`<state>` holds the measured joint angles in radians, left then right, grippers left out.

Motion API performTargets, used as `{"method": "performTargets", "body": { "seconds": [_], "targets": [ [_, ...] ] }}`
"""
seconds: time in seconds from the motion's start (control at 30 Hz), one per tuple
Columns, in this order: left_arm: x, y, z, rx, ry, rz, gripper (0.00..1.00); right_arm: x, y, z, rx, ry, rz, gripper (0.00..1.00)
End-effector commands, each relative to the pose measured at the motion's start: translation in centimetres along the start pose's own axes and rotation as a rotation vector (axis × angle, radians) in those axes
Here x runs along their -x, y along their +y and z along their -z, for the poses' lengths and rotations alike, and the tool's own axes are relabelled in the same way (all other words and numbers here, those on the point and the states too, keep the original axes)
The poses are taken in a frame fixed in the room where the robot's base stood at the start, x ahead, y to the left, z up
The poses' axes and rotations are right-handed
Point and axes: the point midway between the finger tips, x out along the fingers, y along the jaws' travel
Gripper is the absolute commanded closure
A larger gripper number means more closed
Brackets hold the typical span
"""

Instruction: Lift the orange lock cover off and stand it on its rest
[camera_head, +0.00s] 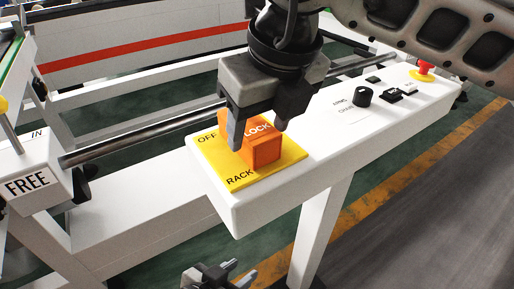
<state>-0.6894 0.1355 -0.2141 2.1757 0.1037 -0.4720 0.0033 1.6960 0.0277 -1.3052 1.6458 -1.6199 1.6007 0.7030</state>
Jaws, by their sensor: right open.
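The orange lock cover (264,152), marked LOCK, sits on a yellow plate (210,160) lettered OFF and RACK, at the near left end of the white console. My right gripper (259,138) points down over the cover from above. Its jaws are open, one finger in front of the cover's left part and the other at its back right. I cannot tell whether the fingers touch it. My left gripper (240,270) is low at the bottom edge, below the console, with its fingers apart and nothing between them. I cannot make out the cover's rest.
The console (330,135) carries a black knob (362,97), black switches (391,95) and a red button (425,68) further right. A white box marked FREE (27,185) stands at the left, with a metal bar (130,142) running from it behind the console.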

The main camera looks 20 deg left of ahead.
Motion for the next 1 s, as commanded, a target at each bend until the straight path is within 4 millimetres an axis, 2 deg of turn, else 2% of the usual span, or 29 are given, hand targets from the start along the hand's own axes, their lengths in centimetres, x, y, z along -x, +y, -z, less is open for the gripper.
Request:
{"method": "performTargets", "body": {
  "seconds": [0.1, 0.43, 0.73, 1.0],
  "targets": [
    [-0.06, 0.07, -0.27, 0.010, 0.006, -0.005, 0.64, -0.68, 0.01, 0.01, 0.000, 0.000, 0.000, 0.42],
    [0.15, 0.13, -0.05, 0.014, 0.011, -0.005, 0.64, -0.64, 0.02, -0.04, 0.001, 0.000, 0.000, 0.43],
    [0.08, 0.08, -0.06, 0.013, 0.012, -0.004, 0.64, -0.64, 0.02, -0.03, 0.001, 0.000, 0.000, 0.84],
    [0.07, 0.08, 0.42, 0.013, 0.018, -0.002, 0.64, -0.12, 0.02, -0.21, 0.001, -0.002, 0.000, 0.84]
  ]
}}
